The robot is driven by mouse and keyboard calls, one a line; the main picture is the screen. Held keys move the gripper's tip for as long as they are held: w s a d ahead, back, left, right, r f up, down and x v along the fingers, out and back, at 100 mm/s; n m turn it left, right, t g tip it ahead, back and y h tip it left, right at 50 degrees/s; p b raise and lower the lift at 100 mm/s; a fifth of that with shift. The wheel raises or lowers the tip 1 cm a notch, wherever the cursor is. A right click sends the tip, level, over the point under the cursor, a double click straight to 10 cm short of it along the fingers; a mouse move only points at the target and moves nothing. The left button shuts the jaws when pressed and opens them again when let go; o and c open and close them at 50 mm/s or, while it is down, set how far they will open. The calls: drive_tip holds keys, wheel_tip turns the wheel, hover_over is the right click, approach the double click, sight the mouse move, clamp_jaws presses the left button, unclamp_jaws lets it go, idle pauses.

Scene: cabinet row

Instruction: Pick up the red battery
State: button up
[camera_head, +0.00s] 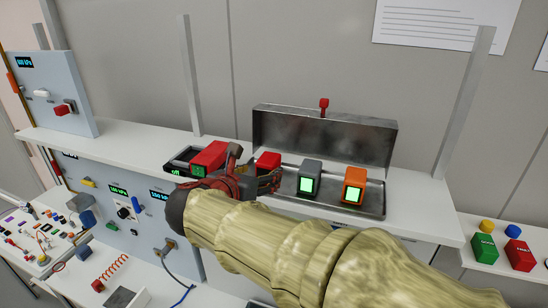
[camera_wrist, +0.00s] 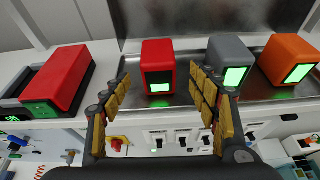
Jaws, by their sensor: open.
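A red battery (camera_wrist: 158,60) with a lit green screen stands in an open metal case (camera_wrist: 190,96), at the left of a row. It also shows in the head view (camera_head: 268,158), partly hidden behind my gripper (camera_head: 257,172). In the wrist view my gripper (camera_wrist: 164,82) is open, with one padded finger at each side of the battery's lower front. It is empty, and I cannot tell whether a finger touches the battery.
A grey battery (camera_head: 310,177) and an orange battery (camera_head: 354,183) stand right of the red one, the grey one close to my right finger. The case's raised lid (camera_head: 325,137) is behind them. A white shelf (camera_head: 130,140) carries everything; panels with switches lie below.

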sight(268, 163)
drive_tip(key=shift+w+a+r, duration=0.15)
drive_tip(key=shift+w+a, duration=0.15)
drive_tip(key=shift+w+d+f, duration=0.2)
drive_tip(key=shift+w+d, duration=0.2)
drive_tip(key=shift+w, duration=0.15)
drive_tip(key=x, duration=0.2)
drive_tip(key=p+x, duration=0.1)
drive_tip(key=x, duration=0.1)
drive_tip(key=p+x, duration=0.1)
drive_tip(key=x, duration=0.1)
drive_tip(key=shift+w+r, duration=0.15)
drive_tip(key=shift+r, duration=0.15)
drive_tip(key=shift+s+r, duration=0.1)
drive_tip(key=shift+s, duration=0.1)
drive_tip(key=shift+c, duration=0.8)
drive_tip(key=shift+w, duration=0.1)
drive_tip(key=shift+c, duration=1.2)
drive_tip(key=c, duration=1.2)
